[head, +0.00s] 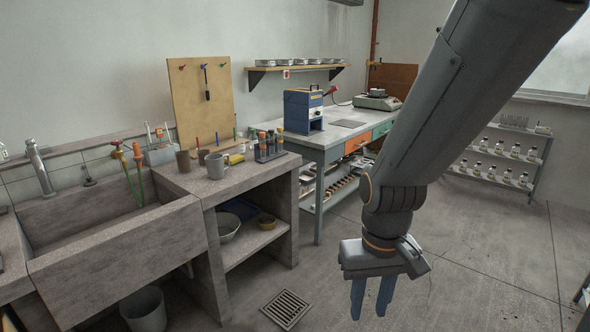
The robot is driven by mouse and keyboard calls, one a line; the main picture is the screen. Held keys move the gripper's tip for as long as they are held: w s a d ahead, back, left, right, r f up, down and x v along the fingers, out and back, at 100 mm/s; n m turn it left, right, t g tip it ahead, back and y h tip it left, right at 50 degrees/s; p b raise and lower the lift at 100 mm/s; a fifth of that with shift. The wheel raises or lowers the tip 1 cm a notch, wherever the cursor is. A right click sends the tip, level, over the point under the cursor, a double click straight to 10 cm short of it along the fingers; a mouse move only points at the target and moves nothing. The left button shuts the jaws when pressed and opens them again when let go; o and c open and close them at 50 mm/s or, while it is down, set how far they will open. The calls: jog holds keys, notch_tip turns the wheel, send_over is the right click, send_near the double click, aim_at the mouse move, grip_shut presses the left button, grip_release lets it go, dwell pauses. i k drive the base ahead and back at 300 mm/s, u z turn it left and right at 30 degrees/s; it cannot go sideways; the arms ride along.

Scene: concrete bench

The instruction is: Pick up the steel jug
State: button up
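A grey jug or mug (214,165) with a handle stands upright on the concrete bench (232,181), right of the sink. It is the closest match I see to the steel jug, but its material is hard to tell at this size. My gripper (371,298) hangs over the floor to the right of the bench, well apart from the jug. Its two blue fingers point down with a gap between them, and nothing shows between them.
A brown cup (183,163) stands just left of the jug. A rack of dark bottles (269,146) and a yellow item (235,158) stand to its right. The concrete sink (120,247) lies left. A blue box (303,110) stands on the table behind. Open floor surrounds a drain grate (286,308).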

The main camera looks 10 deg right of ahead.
aim_at(215, 166)
jog(key=z, duration=0.85)
jog(key=i, duration=0.85)
jog(key=u, duration=1.1)
jog(key=i, duration=0.7)
jog(key=u, duration=1.1)
jog(key=i, duration=0.65)
